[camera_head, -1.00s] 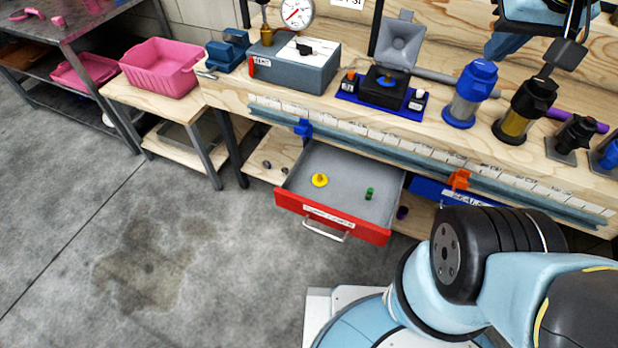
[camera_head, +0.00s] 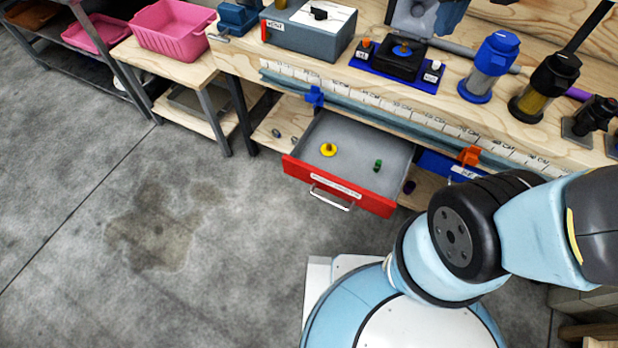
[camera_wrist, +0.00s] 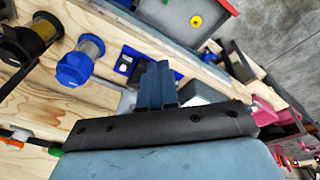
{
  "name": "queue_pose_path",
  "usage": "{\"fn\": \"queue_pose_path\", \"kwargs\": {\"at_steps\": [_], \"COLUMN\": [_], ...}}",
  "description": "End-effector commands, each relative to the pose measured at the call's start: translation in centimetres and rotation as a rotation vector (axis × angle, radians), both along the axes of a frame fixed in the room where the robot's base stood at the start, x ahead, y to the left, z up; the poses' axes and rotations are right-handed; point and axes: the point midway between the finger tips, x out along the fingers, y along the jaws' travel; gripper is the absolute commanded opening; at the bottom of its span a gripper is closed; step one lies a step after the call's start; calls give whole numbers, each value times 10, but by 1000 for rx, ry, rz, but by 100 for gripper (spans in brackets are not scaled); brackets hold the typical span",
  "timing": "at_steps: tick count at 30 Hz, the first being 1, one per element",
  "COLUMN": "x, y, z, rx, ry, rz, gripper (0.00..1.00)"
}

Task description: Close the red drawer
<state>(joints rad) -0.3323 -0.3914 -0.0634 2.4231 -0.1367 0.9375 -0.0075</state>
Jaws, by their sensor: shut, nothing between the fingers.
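The red drawer (camera_head: 338,190) stands pulled out below the workbench in the head view, with a silver handle (camera_head: 331,198) on its red front. A yellow knob-like part (camera_head: 328,149) and a small green part (camera_head: 378,165) lie on its grey floor. In the wrist view part of the drawer (camera_wrist: 203,8) shows at the top edge with the yellow part in it. My gripper (camera_wrist: 157,72) is shut and empty in the wrist view, above the bench and apart from the drawer.
The workbench (camera_head: 230,60) carries a grey box (camera_head: 308,32), a black device on a blue plate (camera_head: 402,60) and several filter units, one blue (camera_head: 488,66). A blue drawer (camera_head: 440,166) sits right of the red one. The floor (camera_head: 230,250) before the drawer is clear.

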Motion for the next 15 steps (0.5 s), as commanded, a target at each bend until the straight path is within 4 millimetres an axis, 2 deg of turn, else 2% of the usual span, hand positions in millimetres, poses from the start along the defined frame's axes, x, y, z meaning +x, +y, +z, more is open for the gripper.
{"fn": "queue_pose_path", "kwargs": {"at_steps": [1, 6, 15], "x": [6, 20, 29], "y": [12, 44, 107], "z": [-10, -40, -102], "rx": [-25, -112, -298], "ry": [36, 131, 270], "rz": [43, 170, 400], "gripper": [0, 0, 0]}}
